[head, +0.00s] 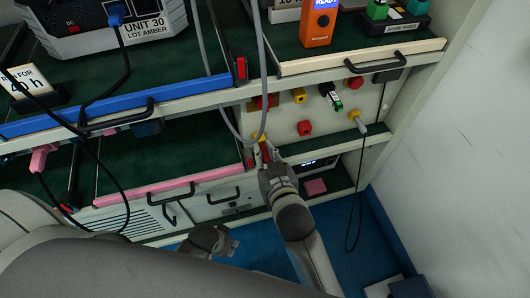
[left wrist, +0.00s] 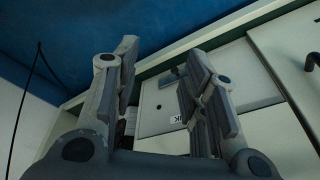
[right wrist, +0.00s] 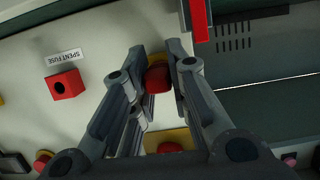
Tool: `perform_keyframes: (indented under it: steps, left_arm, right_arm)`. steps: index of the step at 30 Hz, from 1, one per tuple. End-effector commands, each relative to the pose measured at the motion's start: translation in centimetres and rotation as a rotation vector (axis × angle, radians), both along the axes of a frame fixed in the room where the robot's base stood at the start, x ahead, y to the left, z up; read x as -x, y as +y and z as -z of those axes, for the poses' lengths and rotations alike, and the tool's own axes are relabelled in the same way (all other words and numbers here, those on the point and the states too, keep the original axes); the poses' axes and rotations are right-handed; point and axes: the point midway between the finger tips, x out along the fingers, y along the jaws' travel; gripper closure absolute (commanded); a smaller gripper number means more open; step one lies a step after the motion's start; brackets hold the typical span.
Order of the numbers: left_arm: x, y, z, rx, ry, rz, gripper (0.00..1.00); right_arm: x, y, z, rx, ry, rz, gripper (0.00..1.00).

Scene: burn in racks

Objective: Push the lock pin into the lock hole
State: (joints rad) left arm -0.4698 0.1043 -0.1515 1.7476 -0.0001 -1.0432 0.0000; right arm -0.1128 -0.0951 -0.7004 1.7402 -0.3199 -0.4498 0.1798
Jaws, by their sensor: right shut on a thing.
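My right gripper (head: 264,146) is at the front of the rack, near the end of the pink-edged shelf. In the right wrist view its fingers (right wrist: 158,58) are closed around a red knob (right wrist: 158,79) with a yellow collar, which looks like the lock pin. The gripper hides part of it. I cannot make out the lock hole or how far in the pin sits. My left gripper (head: 226,243) is low in front of the rack. In the left wrist view its fingers (left wrist: 162,50) are apart with nothing between them.
A red spent-fuse box (right wrist: 66,85) is on the pale panel, right of my right gripper in the head view (head: 304,128). A hanging grey cable (head: 262,70) passes close above it. The pink shelf edge (head: 150,194) is left of it.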

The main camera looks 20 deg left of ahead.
Motion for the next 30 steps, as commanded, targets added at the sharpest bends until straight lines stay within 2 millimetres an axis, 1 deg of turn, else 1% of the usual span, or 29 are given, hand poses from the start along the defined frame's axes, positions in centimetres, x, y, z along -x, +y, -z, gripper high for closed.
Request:
perform_keyframes:
  steps: [7, 17, 30]
  left_arm:
    - [0.4, 0.1, 0.6, -0.002, 0.011, 0.000, 0.60]
    - [0.0, 0.1, 0.6, -0.001, -0.001, 0.001, 0.60]
    - [0.3, 0.1, 1.1, -0.001, 0.005, 0.002, 0.60]
  right_arm:
    - [0.1, -0.1, 0.0, -0.001, -0.001, 0.000, 1.00]
    - [0.2, -0.2, -0.1, -0.001, -0.001, 0.000, 1.00]
    - [0.3, -0.3, -0.1, -0.001, -0.001, 0.000, 1.00]
